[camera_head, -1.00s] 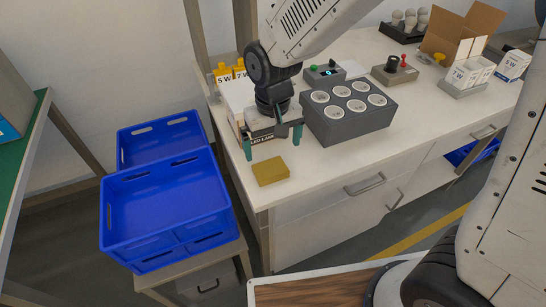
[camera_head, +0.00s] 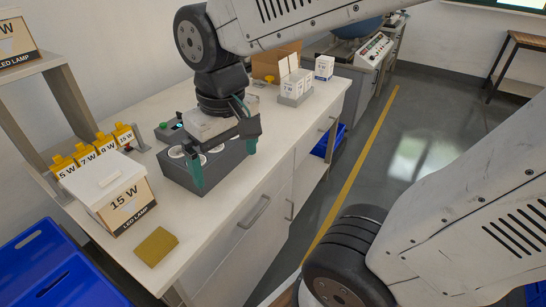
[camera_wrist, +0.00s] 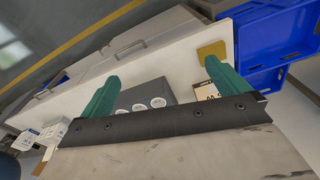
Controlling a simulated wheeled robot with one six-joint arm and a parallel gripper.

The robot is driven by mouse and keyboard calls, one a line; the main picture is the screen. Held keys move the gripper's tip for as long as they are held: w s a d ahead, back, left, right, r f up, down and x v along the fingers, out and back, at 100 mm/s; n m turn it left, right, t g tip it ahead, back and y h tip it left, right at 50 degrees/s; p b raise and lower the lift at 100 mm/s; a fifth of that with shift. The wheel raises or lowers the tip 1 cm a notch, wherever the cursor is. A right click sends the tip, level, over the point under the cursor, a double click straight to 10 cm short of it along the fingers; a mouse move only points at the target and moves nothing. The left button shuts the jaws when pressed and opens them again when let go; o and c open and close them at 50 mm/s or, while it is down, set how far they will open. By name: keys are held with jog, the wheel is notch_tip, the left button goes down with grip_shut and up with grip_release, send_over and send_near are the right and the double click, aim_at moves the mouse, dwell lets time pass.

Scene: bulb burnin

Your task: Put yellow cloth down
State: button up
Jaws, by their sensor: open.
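The yellow cloth (camera_head: 156,246) is a flat folded square lying on the white workbench near its front left corner. It also shows in the wrist view (camera_wrist: 211,50), beyond the right-hand finger. My gripper (camera_head: 224,164) is open, its green fingers spread and empty, above the grey block of round sockets (camera_head: 222,160). The gripper is apart from the cloth, to its right and higher up. In the wrist view my gripper (camera_wrist: 160,85) has bare space between its fingers, with some sockets visible beyond them.
A white "15 W LED LAMP" box (camera_head: 118,195) stands just behind the cloth. Yellow-topped labelled holders (camera_head: 90,150) line the back. Blue crates (camera_head: 55,265) sit left of the bench. White cartons (camera_head: 295,85) stand at the far end.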

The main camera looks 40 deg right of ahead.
jog(key=s+d+r+m, duration=0.1)
jog(key=s+d, duration=0.3)
jog(key=s, duration=0.3)
jog(key=shift+s+d+r, duration=0.15)
jog(key=shift+s+r, duration=0.2)
jog(key=shift+s, duration=0.05)
jog(key=shift+t, duration=0.3)
dwell(0.5)
